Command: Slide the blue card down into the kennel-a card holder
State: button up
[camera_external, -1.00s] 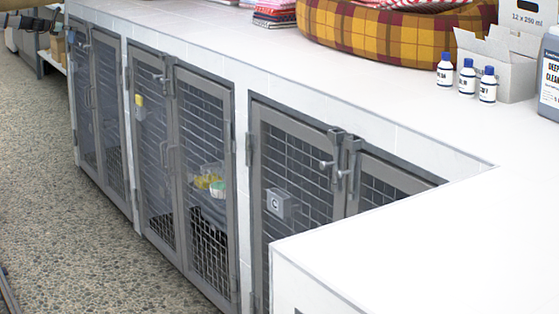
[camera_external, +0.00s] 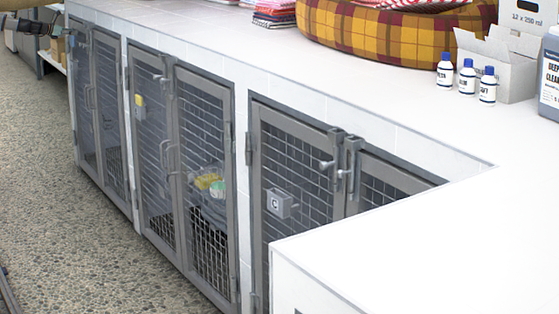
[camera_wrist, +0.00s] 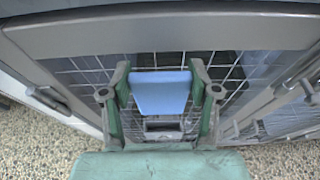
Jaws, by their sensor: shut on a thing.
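The blue card (camera_wrist: 160,92) stands between the two green fingers of my gripper (camera_wrist: 160,98) in the wrist view. My gripper is shut on it from both sides. A small grey card holder (camera_wrist: 163,128) shows just below the card's lower edge, in front of the mesh door. I cannot tell whether the card touches the holder. In the external view my gripper (camera_external: 38,26) is small and dark at the top left, near the far kennel doors (camera_external: 98,100). The blue card and that holder cannot be made out there.
The middle kennel has a yellow card (camera_external: 138,100) on its door. The nearest kennel door carries a grey holder marked C (camera_external: 280,203). Latches and handles stick out from the doors. The white counter (camera_external: 430,120) runs above, and the speckled floor (camera_external: 60,240) in front is clear.

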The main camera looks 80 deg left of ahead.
aim_at(72, 44)
jog(key=shift+f, duration=0.2)
jog(key=shift+f+b, duration=2.95)
jog(key=shift+b, duration=0.05)
jog(key=shift+f+b, duration=2.8)
jog(key=shift+f, duration=0.1)
jog(key=o, duration=1.1)
jog(key=v, duration=1.2)
